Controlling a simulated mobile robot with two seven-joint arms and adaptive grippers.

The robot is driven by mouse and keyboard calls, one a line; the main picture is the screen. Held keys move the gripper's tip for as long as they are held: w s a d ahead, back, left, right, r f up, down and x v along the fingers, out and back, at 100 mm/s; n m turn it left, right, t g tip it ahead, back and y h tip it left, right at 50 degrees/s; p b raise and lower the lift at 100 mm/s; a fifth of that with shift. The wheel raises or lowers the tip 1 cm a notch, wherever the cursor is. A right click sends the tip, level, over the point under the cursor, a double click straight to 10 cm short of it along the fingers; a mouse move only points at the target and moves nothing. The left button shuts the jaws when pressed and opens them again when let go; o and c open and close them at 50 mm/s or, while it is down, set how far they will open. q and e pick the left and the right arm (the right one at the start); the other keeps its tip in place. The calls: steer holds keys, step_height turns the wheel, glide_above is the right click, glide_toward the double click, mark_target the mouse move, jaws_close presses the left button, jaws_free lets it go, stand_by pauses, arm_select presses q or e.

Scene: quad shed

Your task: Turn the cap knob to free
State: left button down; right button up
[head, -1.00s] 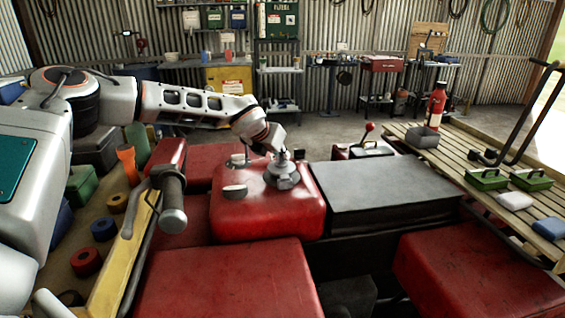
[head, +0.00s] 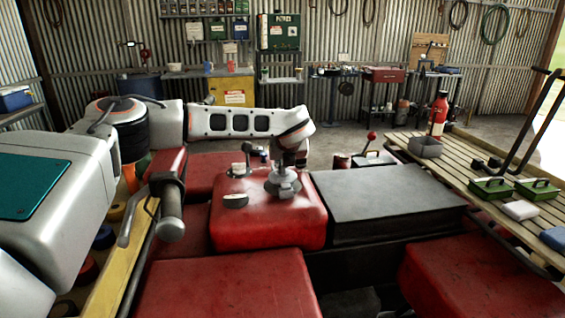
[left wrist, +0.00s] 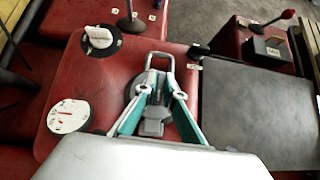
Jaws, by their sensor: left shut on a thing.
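A grey metal cap (head: 283,189) sits on top of the red tank (head: 262,226) in the head view. In the left wrist view the cap's grey knob (left wrist: 152,127) lies between the fingers of my left gripper (left wrist: 157,108). The gripper (head: 285,168) comes down on the cap from above and is shut on the knob. A metal loop (left wrist: 160,58) stands at the cap's far side. Small pale tags (left wrist: 194,67) lie beside it, too small to read. The fingers and wrist hide part of the cap. My right gripper is in neither view.
A round white-faced gauge (head: 235,200) and a pale knob on a black disc (left wrist: 100,40) stand on the tank left of the cap. A black box surface (head: 385,200) is to the right. A handlebar grip (head: 170,215) rises at the left.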

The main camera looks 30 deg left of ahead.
arm_select(q)
steer(key=shift+n, duration=0.3)
steer(key=c, duration=2.1)
jaws_free()
steer(key=shift+c, duration=0.2)
steer(key=v, duration=1.2)
steer(key=shift+d, duration=0.2)
steer(key=shift+f, duration=0.1)
